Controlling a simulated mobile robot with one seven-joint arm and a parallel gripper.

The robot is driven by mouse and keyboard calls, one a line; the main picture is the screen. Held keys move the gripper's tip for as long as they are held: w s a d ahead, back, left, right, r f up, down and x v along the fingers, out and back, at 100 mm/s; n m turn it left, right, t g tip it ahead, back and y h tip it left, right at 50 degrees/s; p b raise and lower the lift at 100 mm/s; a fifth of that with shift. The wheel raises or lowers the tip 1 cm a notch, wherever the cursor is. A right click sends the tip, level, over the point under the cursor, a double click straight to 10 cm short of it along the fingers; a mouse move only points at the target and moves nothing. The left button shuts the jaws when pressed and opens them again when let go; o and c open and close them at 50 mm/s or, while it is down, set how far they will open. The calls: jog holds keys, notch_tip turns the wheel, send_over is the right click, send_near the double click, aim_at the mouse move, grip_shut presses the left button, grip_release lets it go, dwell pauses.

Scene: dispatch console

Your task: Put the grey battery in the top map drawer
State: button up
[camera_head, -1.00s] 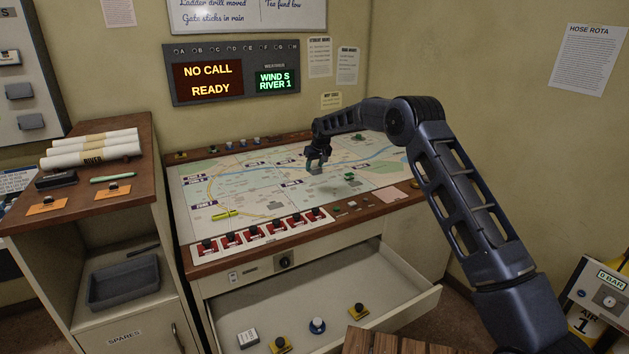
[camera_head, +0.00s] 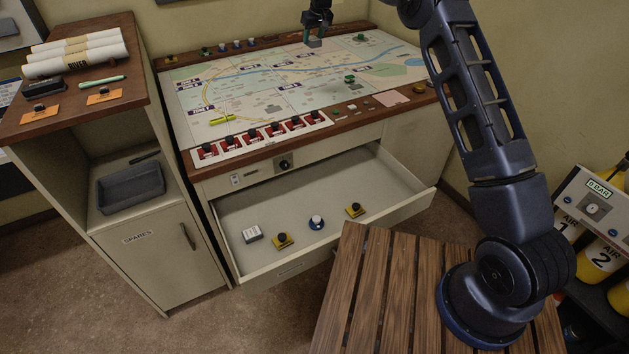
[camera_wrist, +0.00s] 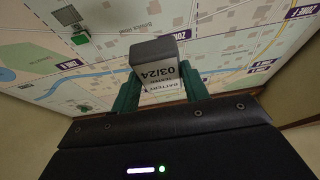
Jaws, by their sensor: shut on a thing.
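My gripper (camera_head: 315,42) is over the far part of the map table (camera_head: 290,85). In the wrist view its teal fingers (camera_wrist: 157,88) are shut on the grey battery (camera_wrist: 153,50), which has a white label reading "BATTERY 03/24". The battery appears held above the map; in the head view it is small and hard to make out between the fingers. The top map drawer (camera_head: 350,170) under the table is pulled open. Inside it, near the front, are a white box (camera_head: 252,234), two yellow-and-black pieces (camera_head: 283,240) (camera_head: 354,210) and a blue-and-white piece (camera_head: 317,222).
A cabinet with a grey tray (camera_head: 130,187) stands left. A slatted wooden surface (camera_head: 385,300) is below my arm. The drawer's back is clear.

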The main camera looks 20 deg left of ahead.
jog(key=shift+r, duration=0.6)
jog(key=shift+s+d+r, duration=0.15)
jog(key=shift+s+d, duration=0.05)
jog(key=shift+d, duration=0.9)
jog(key=s+d+r+m+h, duration=0.1)
jog(key=s+d, duration=0.3)
jog(key=d, duration=0.6)
jog(key=s+d+r+m, duration=0.1)
jog(key=s+d, duration=0.2)
jog(key=d, duration=0.6)
jog(key=m+t, duration=0.1)
jog(key=m, duration=0.1)
send_over(381, 183)
jog(key=s, duration=0.2)
notch_tip(381, 183, down, 2)
jog(key=f, duration=0.1)
jog(key=shift+m, duration=0.3)
jog(key=f, duration=5.1)
jog(key=shift+w+d+f, duration=0.1)
jog(key=shift+d+f, duration=0.1)
jog(key=shift+d, duration=0.2)
jog(key=shift+f, duration=0.1)
jog(key=o, duration=1.1)
